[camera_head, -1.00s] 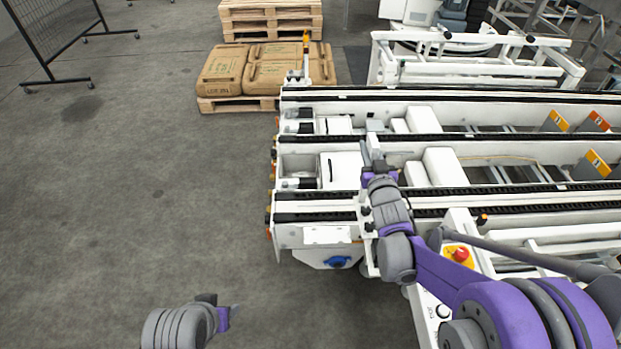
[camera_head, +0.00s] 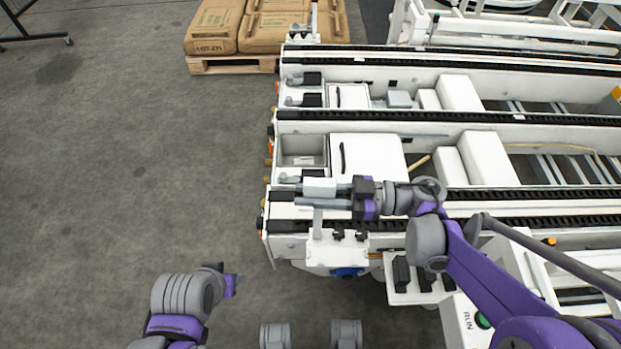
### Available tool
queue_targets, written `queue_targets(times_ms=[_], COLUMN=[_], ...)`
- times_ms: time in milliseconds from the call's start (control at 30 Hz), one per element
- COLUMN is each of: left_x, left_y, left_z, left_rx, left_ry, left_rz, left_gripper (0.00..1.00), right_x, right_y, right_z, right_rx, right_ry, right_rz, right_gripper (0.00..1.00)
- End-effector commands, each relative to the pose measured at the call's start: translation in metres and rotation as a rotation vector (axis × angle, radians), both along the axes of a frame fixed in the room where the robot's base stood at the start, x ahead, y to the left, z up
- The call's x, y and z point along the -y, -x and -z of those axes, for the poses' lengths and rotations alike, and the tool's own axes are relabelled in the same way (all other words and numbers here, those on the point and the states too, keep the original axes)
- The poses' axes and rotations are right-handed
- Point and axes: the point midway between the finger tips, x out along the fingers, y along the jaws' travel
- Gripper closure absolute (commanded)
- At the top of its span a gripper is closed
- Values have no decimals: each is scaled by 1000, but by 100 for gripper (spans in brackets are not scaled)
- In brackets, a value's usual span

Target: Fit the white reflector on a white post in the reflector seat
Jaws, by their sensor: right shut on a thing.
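My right gripper (camera_head: 326,196) comes in from the right over the near left end of the conveyor, its fingers pointing left. It is shut on the white reflector (camera_head: 320,187), a small white block. A white post (camera_head: 317,222) shows below the fingers, in front of a white bracket plate (camera_head: 335,254) with small black knobs. The reflector seat cannot be clearly made out, and I cannot tell whether the post touches the plate. My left gripper (camera_head: 232,279) is low at the left, over bare floor, away from the conveyor; its finger opening is too small to judge.
An open grey bin (camera_head: 302,151) and a white lidded box (camera_head: 367,157) lie just behind the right gripper. Black chain rails (camera_head: 450,116) run to the right. A pallet (camera_head: 231,66) with brown sacks stands at the back. The floor at left is clear.

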Motion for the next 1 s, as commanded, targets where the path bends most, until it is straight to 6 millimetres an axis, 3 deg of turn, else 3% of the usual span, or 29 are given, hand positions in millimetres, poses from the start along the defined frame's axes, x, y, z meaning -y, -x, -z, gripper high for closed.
queue_targets(times_ms=[167,367,1000], left_x=[0,0,0], left_y=[0,-1,-6], left_z=[7,15,63], left_rx=[-3,-5,-21], left_ry=[0,0,0], left_rz=[0,0,0], left_gripper=[50,50,50], right_x=[1,1,1], right_y=[14,14,13], right_z=[14,22,78], right_rx=[2,2,2], right_ry=[-1,-1,-2], right_rz=[-57,-57,-55], right_gripper=[100,100,100])
